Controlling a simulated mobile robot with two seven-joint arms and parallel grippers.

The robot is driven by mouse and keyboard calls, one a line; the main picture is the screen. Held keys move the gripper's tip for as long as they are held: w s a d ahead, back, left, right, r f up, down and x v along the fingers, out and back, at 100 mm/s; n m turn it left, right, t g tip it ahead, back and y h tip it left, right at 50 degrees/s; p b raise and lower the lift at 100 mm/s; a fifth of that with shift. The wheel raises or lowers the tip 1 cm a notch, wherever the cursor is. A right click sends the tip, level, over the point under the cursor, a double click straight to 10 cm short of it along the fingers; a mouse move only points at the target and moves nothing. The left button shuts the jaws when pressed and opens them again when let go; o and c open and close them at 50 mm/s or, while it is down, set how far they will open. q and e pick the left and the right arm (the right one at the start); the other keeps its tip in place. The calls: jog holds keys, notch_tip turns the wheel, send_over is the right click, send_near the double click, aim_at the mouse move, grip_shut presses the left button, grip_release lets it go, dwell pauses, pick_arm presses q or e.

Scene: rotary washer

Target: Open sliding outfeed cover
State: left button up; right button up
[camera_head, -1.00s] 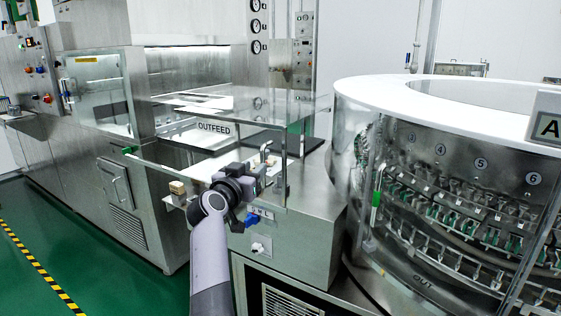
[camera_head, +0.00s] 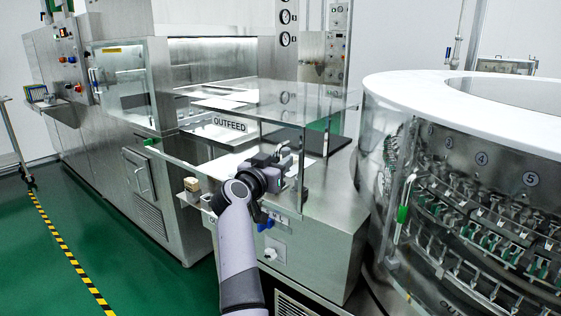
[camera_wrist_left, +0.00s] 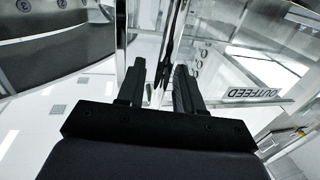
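The outfeed cover is a clear glass box with a dark-lettered OUTFEED label (camera_head: 230,123), standing over the steel outfeed table (camera_head: 325,225). The label also shows, upside down, in the left wrist view (camera_wrist_left: 255,94). My left gripper (camera_head: 284,158) is at the cover's near right corner, by a small pale metal handle (camera_head: 283,149) that it partly hides. In the left wrist view its two black fingers (camera_wrist_left: 160,85) stand apart, with a vertical shiny edge and a thin dark strip in line with the gap. I cannot tell whether they touch it. My right gripper is out of view.
A round glass-walled washer with a white rim (camera_head: 420,87) stands close on the right. A steel cabinet (camera_head: 140,180) stands behind on the left. The green floor (camera_head: 130,265) at the left is clear.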

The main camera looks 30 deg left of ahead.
pick_arm(q)
grip_shut()
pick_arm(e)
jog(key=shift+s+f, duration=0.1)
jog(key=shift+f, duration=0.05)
